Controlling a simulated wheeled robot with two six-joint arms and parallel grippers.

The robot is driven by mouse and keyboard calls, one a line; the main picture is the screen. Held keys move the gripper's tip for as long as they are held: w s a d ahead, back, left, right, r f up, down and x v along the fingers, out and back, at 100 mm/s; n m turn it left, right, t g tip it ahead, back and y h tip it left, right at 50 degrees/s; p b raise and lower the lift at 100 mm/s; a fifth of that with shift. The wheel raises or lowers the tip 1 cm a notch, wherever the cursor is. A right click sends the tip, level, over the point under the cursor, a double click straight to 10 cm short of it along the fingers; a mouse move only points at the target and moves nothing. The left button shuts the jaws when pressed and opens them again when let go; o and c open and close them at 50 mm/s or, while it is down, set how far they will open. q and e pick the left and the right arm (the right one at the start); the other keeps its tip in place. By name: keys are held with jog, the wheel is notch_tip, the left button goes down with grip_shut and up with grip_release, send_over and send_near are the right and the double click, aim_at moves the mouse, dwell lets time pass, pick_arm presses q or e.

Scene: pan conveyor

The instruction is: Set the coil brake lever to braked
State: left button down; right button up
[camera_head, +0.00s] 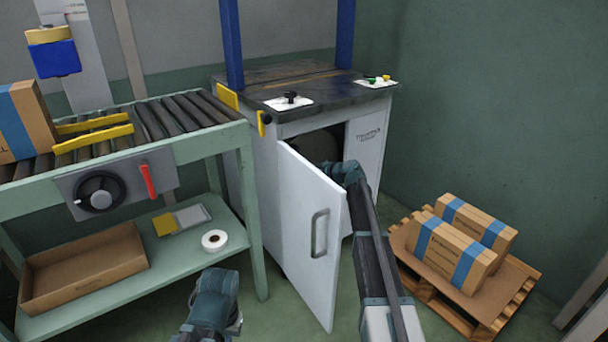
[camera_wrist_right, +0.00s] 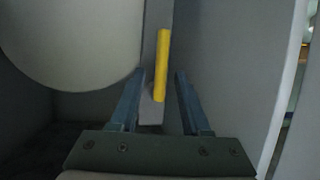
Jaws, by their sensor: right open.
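The coil brake lever shows in the right wrist view as a yellow handle (camera_wrist_right: 162,65) on a grey upright bar (camera_wrist_right: 151,112). It stands nearly upright, tilted slightly. My right gripper (camera_wrist_right: 160,76) is open, with one finger on each side of the bar and handle. I cannot tell whether either finger touches. A large pale round coil face (camera_wrist_right: 70,38) is left of the lever. In the head view my right arm reaches into the cabinet (camera_head: 268,190), and the gripper and lever are hidden there. My left wrist (camera_head: 213,305) is low in the picture; its fingers cannot be made out.
The white cabinet door (camera_head: 300,235) stands open, left of my right arm. A roller conveyor (camera_head: 160,122) with a handwheel (camera_head: 100,192) and a red lever (camera_head: 148,181) is at left. A pallet (camera_head: 512,296) with boxes lies right. A pale upright edge (camera_wrist_right: 290,85) is right of my gripper.

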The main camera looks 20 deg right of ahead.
grip_shut()
dwell(1.4)
